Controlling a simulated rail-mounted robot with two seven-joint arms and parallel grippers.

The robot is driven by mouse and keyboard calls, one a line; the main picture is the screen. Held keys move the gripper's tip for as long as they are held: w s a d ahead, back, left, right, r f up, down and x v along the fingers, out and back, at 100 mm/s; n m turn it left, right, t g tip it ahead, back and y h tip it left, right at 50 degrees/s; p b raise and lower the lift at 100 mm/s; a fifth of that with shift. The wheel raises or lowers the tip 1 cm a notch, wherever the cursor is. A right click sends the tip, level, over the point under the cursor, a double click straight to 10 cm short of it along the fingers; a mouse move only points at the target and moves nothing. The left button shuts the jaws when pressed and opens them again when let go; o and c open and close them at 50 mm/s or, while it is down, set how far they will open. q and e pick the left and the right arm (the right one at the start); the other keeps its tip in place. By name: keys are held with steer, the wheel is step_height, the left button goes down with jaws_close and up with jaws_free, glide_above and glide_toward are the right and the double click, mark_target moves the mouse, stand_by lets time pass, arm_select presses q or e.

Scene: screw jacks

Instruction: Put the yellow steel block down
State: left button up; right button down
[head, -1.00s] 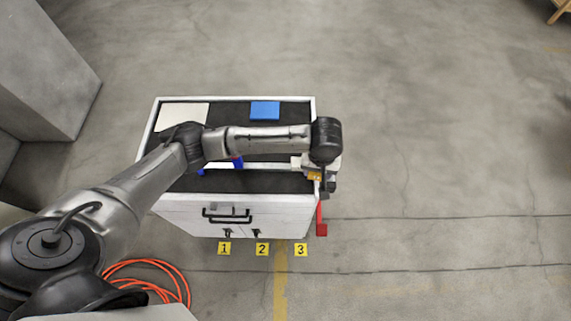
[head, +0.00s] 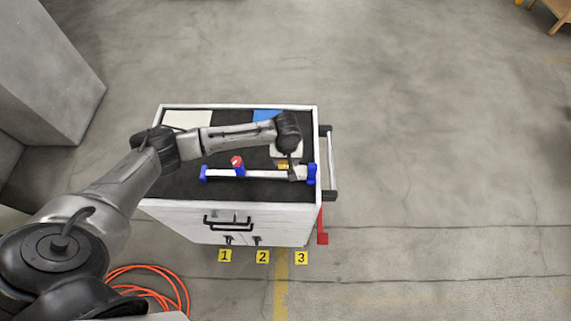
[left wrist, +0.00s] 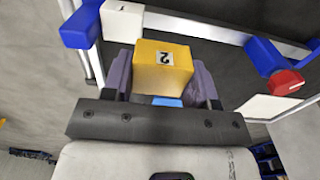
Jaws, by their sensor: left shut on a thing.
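The yellow steel block (left wrist: 160,68), marked 2, is held between the purple fingers of my left gripper (left wrist: 163,80) in the left wrist view. In the head view, my left gripper (head: 285,166) is over the right part of the cart top, and only a bit of yellow block (head: 283,166) shows below the wrist. A silver bar clamp (head: 262,172) with blue ends and a red knob (head: 237,160) lies just nearer. A white block marked 1 (left wrist: 122,20) is beside the clamp's blue end (left wrist: 80,28). Whether the yellow block touches anything is unclear. My right gripper is out of view.
The cart (head: 180,210) has a dark top with a white plate (head: 187,118) at back left and a blue plate (head: 266,115) at the back. A side handle (head: 331,160) sticks out right. An orange cable (head: 150,275) lies on the floor.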

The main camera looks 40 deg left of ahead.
mark_target(286, 167)
arm_select(q)
steer(key=shift+a+f, duration=0.1)
steer(key=shift+f, duration=1.95)
steer(key=shift+f, duration=0.1)
steer(key=shift+f, duration=0.35)
steer(key=shift+f, duration=0.15)
steer(key=o, duration=1.3)
steer(key=shift+c, duration=0.2)
step_height(286, 167, up, 13)
steer(key=shift+r, duration=0.1)
